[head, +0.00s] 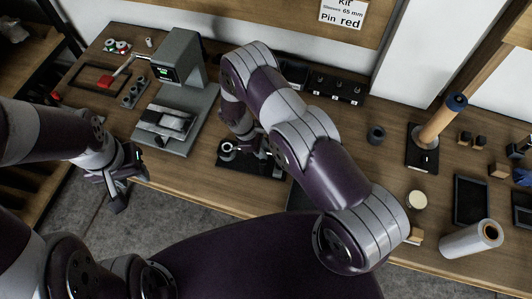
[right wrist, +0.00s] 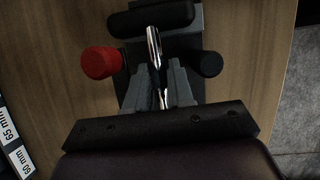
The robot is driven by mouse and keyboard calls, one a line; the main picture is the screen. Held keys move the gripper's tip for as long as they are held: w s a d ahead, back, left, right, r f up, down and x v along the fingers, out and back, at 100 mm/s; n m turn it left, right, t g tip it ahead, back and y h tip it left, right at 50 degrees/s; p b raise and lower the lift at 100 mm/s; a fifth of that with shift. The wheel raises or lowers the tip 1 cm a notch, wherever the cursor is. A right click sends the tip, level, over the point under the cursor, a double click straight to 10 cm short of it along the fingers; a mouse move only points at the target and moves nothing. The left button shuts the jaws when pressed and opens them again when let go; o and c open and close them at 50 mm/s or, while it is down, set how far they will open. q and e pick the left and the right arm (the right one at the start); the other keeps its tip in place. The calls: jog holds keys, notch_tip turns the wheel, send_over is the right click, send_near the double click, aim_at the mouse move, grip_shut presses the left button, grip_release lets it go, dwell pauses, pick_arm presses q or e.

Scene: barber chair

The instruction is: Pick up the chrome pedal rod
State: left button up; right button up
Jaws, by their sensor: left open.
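The chrome rod (right wrist: 152,42) shows in the right wrist view, shiny and narrow, in front of a black padded bar (right wrist: 150,19). My right gripper (right wrist: 164,66) has a grey finger on either side of the rod's near part; whether they press on it I cannot tell. A red knob (right wrist: 100,62) and a black knob (right wrist: 206,64) flank it. In the head view my right gripper (head: 256,149) is low over a black base plate (head: 262,170), and my arm hides much there. My left gripper (head: 118,190) is open and empty, off the table's front edge.
A grey machine with a lit green display (head: 163,73) stands left of my right gripper. A wooden post (head: 441,118), a white roll (head: 470,240) and dark trays (head: 471,199) are at the right. Label cards (right wrist: 10,140) lie at the wrist view's left.

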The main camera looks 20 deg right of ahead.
grip_shut()
